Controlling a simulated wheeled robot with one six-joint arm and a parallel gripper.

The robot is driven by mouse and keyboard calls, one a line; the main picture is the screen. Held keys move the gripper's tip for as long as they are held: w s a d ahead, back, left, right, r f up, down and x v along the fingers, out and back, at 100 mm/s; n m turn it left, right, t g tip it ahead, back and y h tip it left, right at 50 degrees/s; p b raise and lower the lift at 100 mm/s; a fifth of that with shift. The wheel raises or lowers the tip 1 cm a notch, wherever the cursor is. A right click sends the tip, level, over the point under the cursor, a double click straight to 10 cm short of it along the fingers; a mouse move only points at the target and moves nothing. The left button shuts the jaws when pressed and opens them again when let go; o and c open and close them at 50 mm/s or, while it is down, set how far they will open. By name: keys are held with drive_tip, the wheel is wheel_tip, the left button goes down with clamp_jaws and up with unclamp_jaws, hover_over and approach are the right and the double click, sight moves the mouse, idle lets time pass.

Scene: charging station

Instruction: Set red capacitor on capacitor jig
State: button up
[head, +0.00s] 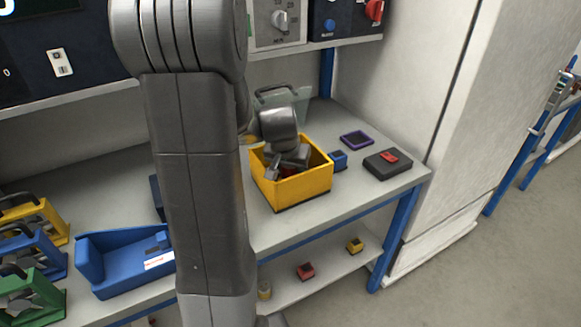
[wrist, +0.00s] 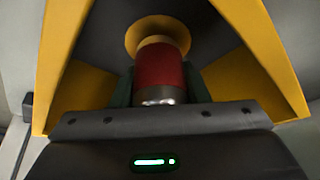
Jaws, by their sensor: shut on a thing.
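The red capacitor (wrist: 160,70) is held between the fingers of my gripper (wrist: 158,88) in the wrist view, with a yellow round shape at its far end. In the head view my gripper (head: 287,160) reaches down into the yellow box (head: 305,190) on the bench, and only a little red shows there. The dark inside and yellow walls (wrist: 75,75) of the box surround the capacitor in the wrist view. Whether the capacitor touches the box floor cannot be told. I cannot tell for sure which item is the capacitor jig.
Right of the box are a small blue block (head: 338,160), a purple frame (head: 356,138) and a black pad with a red piece (head: 388,163). A blue fixture (head: 125,262) and colored racks (head: 30,250) stand at left.

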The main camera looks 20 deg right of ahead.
drive_tip(key=shift+f, duration=0.3)
drive_tip(key=o, duration=1.1)
drive_tip(key=p+v, duration=0.1)
drive_tip(key=v, duration=1.2)
drive_tip(key=shift+s+r, duration=0.1)
drive_tip(key=shift+r, duration=0.3)
drive_tip(key=b+x, duration=0.1)
drive_tip(key=x, duration=1.3)
drive_tip(key=shift+a, duration=0.15)
drive_tip(key=shift+r+p, duration=0.3)
drive_tip(key=shift+r, duration=0.45)
